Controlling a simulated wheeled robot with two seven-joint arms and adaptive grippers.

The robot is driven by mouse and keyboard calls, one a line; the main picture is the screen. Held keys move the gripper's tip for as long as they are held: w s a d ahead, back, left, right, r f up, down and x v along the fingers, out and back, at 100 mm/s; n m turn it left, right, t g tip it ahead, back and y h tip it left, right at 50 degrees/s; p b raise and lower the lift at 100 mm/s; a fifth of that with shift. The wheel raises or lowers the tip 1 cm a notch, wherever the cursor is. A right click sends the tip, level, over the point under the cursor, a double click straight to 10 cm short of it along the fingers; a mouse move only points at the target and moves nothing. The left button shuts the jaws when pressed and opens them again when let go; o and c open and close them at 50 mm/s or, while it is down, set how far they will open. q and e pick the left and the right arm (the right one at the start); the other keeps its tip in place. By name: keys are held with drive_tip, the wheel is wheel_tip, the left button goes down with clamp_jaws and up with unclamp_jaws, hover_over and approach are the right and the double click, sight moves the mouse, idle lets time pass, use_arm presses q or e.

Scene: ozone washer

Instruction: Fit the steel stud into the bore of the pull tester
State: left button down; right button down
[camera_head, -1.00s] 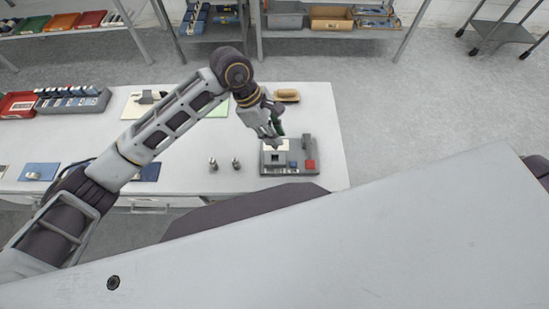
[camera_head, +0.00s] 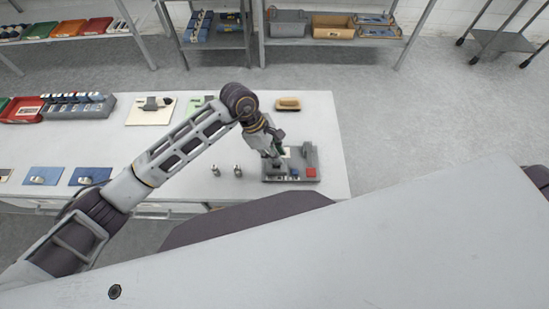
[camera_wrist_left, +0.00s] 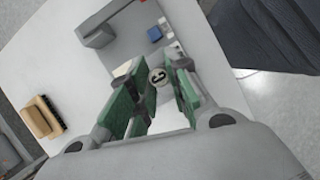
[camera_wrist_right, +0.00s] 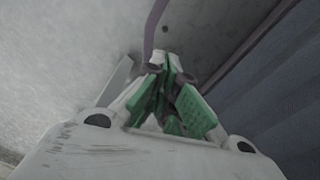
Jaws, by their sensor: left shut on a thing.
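The pull tester (camera_head: 305,160) is a grey block with a base plate, a red square and a blue part, at the right end of the white table. In the left wrist view it (camera_wrist_left: 97,33) lies beyond the fingertips. My left gripper (camera_head: 275,155) is over the tester's left part. Its green fingers are shut on the steel stud (camera_wrist_left: 159,76), whose round, dark-marked end shows between the fingertips. The bore and the stud's lower end are hidden. My right gripper (camera_wrist_right: 170,65) appears shut and empty, its green fingers meeting at the tips, away from the table.
Two small metal pieces (camera_head: 226,170) stand on the table left of the tester. A yellow-brown brush-like block (camera_head: 288,103) lies behind it. Blue mats (camera_head: 90,176), a cream board (camera_head: 150,111) and a grey rack (camera_head: 78,108) stand further left. Bare table lies around the metal pieces.

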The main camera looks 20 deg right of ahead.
use_arm(q)
drive_tip(key=shift+f+p, duration=0.3)
drive_tip(key=shift+f, duration=1.45)
use_arm(e)
drive_tip(key=shift+d+r, duration=0.3)
drive_tip(key=shift+d, duration=0.4)
use_arm(q)
drive_tip(key=shift+f, duration=0.25)
use_arm(e)
drive_tip(key=shift+f, duration=0.25)
use_arm(q)
drive_tip(key=c, duration=1.4)
unclamp_jaws()
drive_tip(key=shift+o, duration=0.3)
use_arm(e)
drive_tip(key=shift+a, duration=0.2)
drive_tip(key=shift+a, duration=0.1)
use_arm(q)
drive_tip(key=shift+r, duration=0.25)
use_arm(e)
drive_tip(key=shift+r, duration=0.3)
